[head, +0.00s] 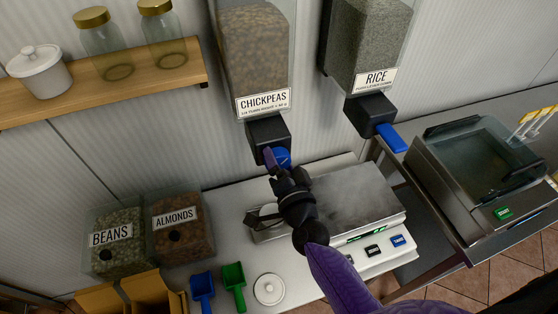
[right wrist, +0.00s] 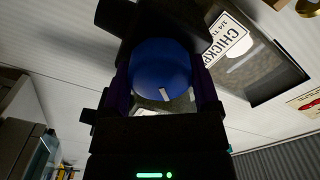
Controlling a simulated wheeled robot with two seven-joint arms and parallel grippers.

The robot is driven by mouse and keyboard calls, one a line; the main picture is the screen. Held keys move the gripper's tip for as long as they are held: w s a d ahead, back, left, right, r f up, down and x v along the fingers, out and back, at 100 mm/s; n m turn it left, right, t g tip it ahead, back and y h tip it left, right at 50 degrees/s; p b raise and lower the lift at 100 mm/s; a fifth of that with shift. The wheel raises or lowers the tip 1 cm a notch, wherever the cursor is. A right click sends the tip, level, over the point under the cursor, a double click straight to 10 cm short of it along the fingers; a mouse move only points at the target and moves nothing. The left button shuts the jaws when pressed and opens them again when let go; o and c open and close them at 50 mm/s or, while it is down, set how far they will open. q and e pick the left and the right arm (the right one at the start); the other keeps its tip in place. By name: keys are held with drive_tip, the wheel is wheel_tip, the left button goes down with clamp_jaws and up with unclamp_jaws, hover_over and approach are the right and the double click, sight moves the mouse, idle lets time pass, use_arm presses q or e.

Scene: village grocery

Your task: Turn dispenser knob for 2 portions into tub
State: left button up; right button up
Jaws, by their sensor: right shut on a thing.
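The chickpeas dispenser (head: 254,50) hangs on the wall, filled with tan chickpeas, with a black outlet (head: 267,132) below its label. Its blue knob (head: 283,157) is at the outlet's front. My right gripper (head: 276,162) is shut on the knob. In the right wrist view the round blue knob (right wrist: 160,68) with a white mark sits between the two fingers. A steel scale (head: 350,205) stands below. Something pale (head: 268,214) shows behind my gripper on the scale's left; I cannot tell whether it is the tub. My left gripper is not in view.
A rice dispenser (head: 368,45) with a blue knob (head: 391,138) hangs to the right. Beans (head: 117,242) and almonds (head: 180,228) bins, a blue scoop (head: 203,288), a green scoop (head: 234,284) and a white lid (head: 269,289) are at lower left. Another machine (head: 480,170) stands right.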

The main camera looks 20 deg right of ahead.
drive_tip(key=m, duration=0.4)
drive_tip(key=m+b, duration=0.1)
drive_tip(key=m, duration=0.3)
drive_tip(key=shift+f+m, duration=0.1)
drive_tip(key=shift+m, duration=0.5)
drive_tip(key=o, duration=1.1)
drive_tip(key=s+b, duration=0.1)
drive_tip(key=s, duration=0.9)
drive_tip(key=shift+d, duration=0.2)
